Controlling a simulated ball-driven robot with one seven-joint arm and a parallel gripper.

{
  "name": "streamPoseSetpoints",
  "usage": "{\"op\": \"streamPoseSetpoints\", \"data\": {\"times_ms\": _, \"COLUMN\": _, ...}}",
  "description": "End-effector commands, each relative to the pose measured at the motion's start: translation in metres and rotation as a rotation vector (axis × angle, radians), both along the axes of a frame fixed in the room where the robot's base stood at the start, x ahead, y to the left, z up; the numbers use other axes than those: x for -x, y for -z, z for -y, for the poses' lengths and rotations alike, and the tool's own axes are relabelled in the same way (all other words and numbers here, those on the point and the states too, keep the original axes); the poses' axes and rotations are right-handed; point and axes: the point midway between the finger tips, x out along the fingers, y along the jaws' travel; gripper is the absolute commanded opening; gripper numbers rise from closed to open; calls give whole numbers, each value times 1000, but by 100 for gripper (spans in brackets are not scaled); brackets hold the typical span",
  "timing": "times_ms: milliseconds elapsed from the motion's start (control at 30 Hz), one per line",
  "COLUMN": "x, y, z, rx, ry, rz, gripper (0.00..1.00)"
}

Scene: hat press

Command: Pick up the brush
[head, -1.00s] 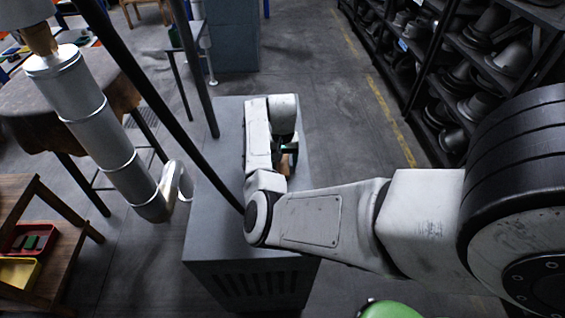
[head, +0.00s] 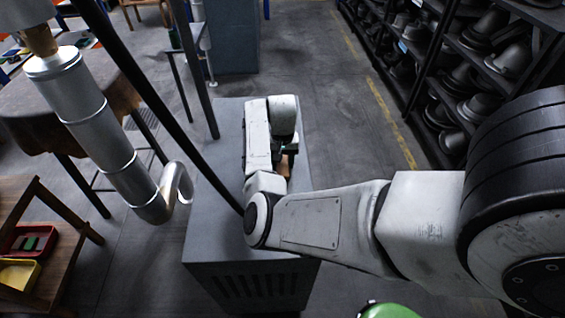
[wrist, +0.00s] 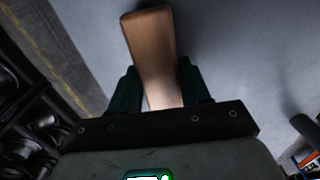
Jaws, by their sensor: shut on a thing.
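The brush (wrist: 152,50) shows in the wrist view as a brown wooden piece between the two dark green fingers of my gripper (wrist: 160,88). The fingers are shut on it, one on each side. Its lower end is hidden behind the gripper's body. Below it is the grey cabinet top (wrist: 230,45); I cannot tell whether the brush touches it. In the head view a small part of the brush (head: 285,167) shows beside my gripper (head: 287,151), over the grey cabinet (head: 215,215). My arm hides most of it there.
Shelves with dark hat forms (head: 480,75) stand at the right. A wooden table with a red tray (head: 30,240) and a yellow tray (head: 18,273) is at the lower left. A silver pipe (head: 105,130) and dark posts stand left of the cabinet. The cabinet's front top is clear.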

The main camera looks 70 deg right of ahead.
Motion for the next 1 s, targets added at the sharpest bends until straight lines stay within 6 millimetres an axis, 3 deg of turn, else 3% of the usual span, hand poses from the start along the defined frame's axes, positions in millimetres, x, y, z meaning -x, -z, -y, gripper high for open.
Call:
{"op": "streamPoseSetpoints", "data": {"times_ms": 267, "x": 0, "y": -31, "z": 1, "rx": 6, "ry": 0, "rz": 3, "gripper": 15}}
{"op": "streamPoseSetpoints", "data": {"times_ms": 533, "x": 50, "y": -88, "z": -5, "rx": 6, "ry": 3, "rz": 2, "gripper": 15}}
{"op": "streamPoseSetpoints", "data": {"times_ms": 700, "x": 88, "y": -112, "z": -12, "rx": 1, "ry": 3, "rz": 1, "gripper": 15}}
{"op": "streamPoseSetpoints", "data": {"times_ms": 1000, "x": 131, "y": -127, "z": -17, "rx": 2, "ry": 2, "rz": 2, "gripper": 15}}
